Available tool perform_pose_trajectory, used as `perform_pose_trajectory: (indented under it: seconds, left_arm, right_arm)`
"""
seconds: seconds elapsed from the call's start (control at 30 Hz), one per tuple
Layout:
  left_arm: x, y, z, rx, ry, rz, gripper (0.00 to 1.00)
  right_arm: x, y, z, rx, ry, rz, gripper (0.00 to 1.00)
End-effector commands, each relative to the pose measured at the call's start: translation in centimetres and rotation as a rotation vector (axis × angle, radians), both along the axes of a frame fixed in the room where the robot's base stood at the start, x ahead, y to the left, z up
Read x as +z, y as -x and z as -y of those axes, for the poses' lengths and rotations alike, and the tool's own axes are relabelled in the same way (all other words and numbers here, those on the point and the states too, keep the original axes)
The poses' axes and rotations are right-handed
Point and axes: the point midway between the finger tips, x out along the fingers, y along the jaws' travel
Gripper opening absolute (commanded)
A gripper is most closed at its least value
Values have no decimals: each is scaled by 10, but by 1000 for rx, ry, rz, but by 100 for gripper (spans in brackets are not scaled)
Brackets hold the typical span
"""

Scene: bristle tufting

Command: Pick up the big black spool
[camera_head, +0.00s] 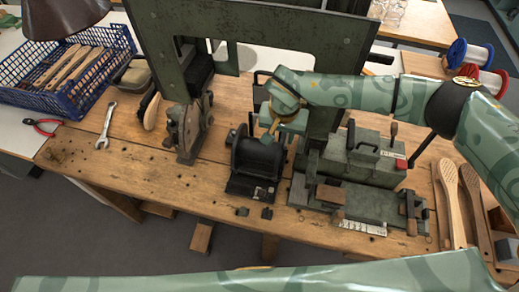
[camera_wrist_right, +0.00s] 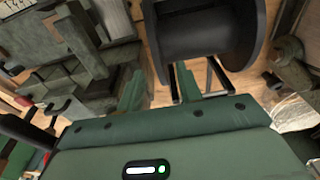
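The big black spool (camera_head: 259,160) sits on a dark stand near the middle of the wooden bench. Its drum and flanges fill the top middle of the right wrist view (camera_wrist_right: 207,38). My right gripper (camera_head: 274,134) is at the spool's upper right side in the head view. In the right wrist view its two green fingers (camera_wrist_right: 159,82) are apart, with a gap between them. The lower edge of the spool's left flange shows in or just behind that gap. I cannot tell whether a finger touches it. My left gripper is out of view.
A green machine frame (camera_head: 260,27) rises behind the spool. A green metal fixture (camera_head: 362,155) stands close on its right and a grey clamp-like device (camera_head: 186,130) on its left. A blue basket (camera_head: 62,70) and a wrench (camera_head: 106,125) lie left. Wooden brush handles (camera_head: 449,195) lie right.

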Motion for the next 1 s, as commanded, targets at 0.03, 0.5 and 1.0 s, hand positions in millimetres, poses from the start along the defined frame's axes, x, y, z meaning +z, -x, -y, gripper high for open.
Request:
perform_pose_trajectory:
  seconds: [0.03, 0.5, 1.0]
  left_arm:
    - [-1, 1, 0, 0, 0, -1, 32]
    - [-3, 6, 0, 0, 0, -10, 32]
    - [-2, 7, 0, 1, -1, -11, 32]
  right_arm:
    - [-9, 0, 2, -3, 0, -5, 35]
    - [-26, -3, 2, 0, -1, 0, 10]
    - [-19, -5, 1, 0, -3, 4, 0]
